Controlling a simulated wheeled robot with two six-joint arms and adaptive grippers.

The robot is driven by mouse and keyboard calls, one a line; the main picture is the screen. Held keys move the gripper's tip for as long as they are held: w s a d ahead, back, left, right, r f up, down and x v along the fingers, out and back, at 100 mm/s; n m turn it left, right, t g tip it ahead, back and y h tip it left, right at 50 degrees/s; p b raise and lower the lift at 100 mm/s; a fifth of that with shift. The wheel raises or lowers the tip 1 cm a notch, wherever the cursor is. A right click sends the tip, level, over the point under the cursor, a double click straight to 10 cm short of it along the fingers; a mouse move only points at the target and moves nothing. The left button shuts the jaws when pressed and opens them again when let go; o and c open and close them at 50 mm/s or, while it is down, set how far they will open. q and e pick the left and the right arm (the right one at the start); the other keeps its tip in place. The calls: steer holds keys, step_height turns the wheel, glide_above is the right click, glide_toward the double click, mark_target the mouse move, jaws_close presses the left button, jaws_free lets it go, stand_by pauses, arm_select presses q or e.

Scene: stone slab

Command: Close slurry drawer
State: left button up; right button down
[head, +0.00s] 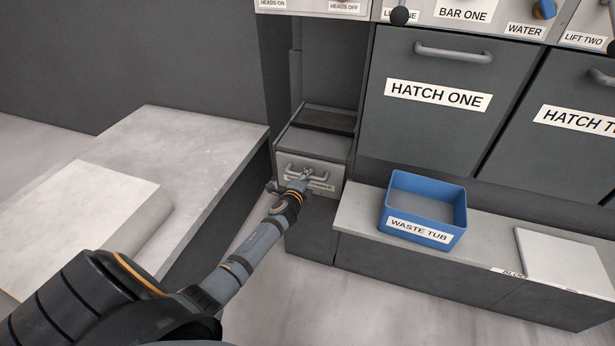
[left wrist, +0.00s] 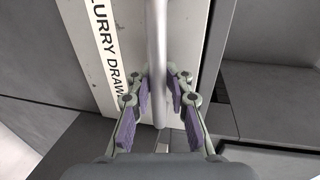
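The slurry drawer (head: 328,171) stands out from its recess in the cabinet in the head view, with part of its top showing. Its labelled front (left wrist: 124,40) fills the upper left of the left wrist view. The grey bar handle (left wrist: 157,45) runs up the middle of that view. In the head view my left gripper (head: 304,178) hides part of the handle and label. My right gripper is not in view.
A blue waste tub (head: 421,238) stands on the ledge (head: 358,226) right of the drawer, with a pale square slab (head: 562,257) farther right. A grey stone-topped block (head: 190,140) lies left of my arm. Hatch one (head: 420,135) is above the ledge.

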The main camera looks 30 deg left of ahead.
arm_select(q)
steer(key=o, duration=0.3)
steer(key=shift+s, duration=0.1)
steer(key=v, duration=1.2)
steer(key=shift+f, duration=0.1)
